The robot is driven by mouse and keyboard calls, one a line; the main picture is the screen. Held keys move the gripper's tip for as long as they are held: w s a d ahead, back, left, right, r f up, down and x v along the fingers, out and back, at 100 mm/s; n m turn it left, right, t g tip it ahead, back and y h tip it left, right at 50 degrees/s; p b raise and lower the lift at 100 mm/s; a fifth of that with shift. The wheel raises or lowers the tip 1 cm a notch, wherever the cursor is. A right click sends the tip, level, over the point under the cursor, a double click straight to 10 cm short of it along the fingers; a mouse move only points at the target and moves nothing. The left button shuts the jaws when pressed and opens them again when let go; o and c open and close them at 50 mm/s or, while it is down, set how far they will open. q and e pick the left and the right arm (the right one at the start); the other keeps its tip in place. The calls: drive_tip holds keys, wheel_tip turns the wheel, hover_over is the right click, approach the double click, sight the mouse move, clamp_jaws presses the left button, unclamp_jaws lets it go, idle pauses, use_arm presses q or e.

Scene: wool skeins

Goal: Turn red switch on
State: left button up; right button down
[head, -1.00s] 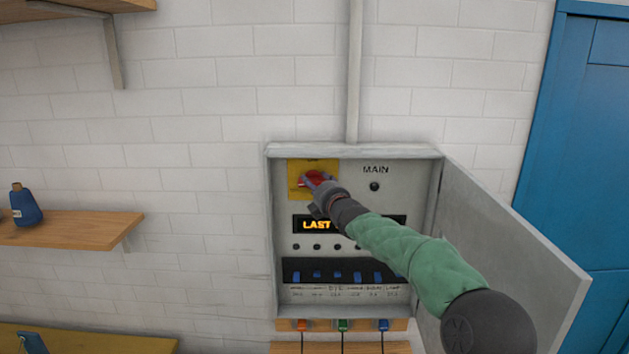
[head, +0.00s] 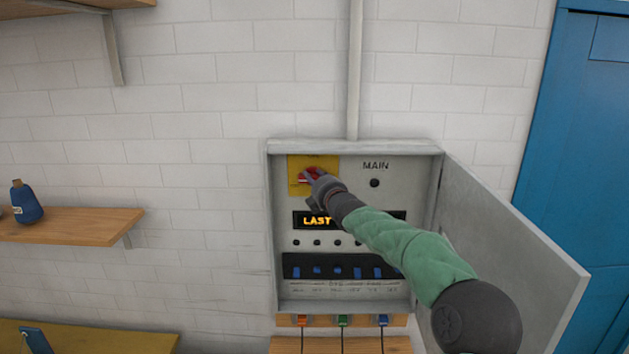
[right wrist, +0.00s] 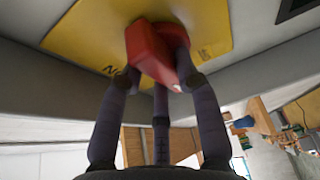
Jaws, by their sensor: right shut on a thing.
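The red switch (head: 307,174) sits on a yellow plate (head: 325,163) at the top left inside the open grey electrical box. My right gripper (head: 310,177) is at the switch and covers part of it. In the right wrist view the red handle (right wrist: 152,52) stands between the fingers of my right gripper (right wrist: 160,70), which are shut on it. Lettering on the yellow plate (right wrist: 90,40) is only partly readable. My left gripper is not in view.
The box door (head: 515,255) stands open to the right. An orange display (head: 317,221) reads "LAST", the rest hidden by my arm. A row of blue breakers (head: 317,271) lies below. A shelf (head: 70,226) is at the left, a blue door (head: 580,130) at the right.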

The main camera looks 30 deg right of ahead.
drive_tip(key=m+t+h+b, duration=0.1)
drive_tip(key=m+b, duration=0.2)
drive_tip(key=b, duration=0.1)
drive_tip(key=m+t+h+b, duration=0.1)
drive_tip(key=m+b, duration=0.3)
drive_tip(key=b, duration=0.1)
drive_tip(key=f+m+h+b, duration=0.1)
drive_tip(key=m+b, duration=0.2)
drive_tip(key=b, duration=0.1)
drive_tip(key=shift+m+t+b, duration=0.4)
drive_tip(key=shift+m+h, duration=0.6)
drive_tip(key=shift+m, duration=0.6)
drive_tip(key=m+h, duration=0.2)
drive_tip(key=m, duration=0.2)
drive_tip(key=m+g+h, duration=0.1)
drive_tip(key=m+h, duration=0.1)
drive_tip(key=m, duration=0.3)
drive_tip(key=shift+f+h+p, duration=0.1)
drive_tip(key=shift+h+p, duration=0.2)
drive_tip(key=shift+p, duration=0.1)
drive_tip(key=shift+g, duration=0.3)
drive_tip(key=c, duration=0.9)
unclamp_jaws()
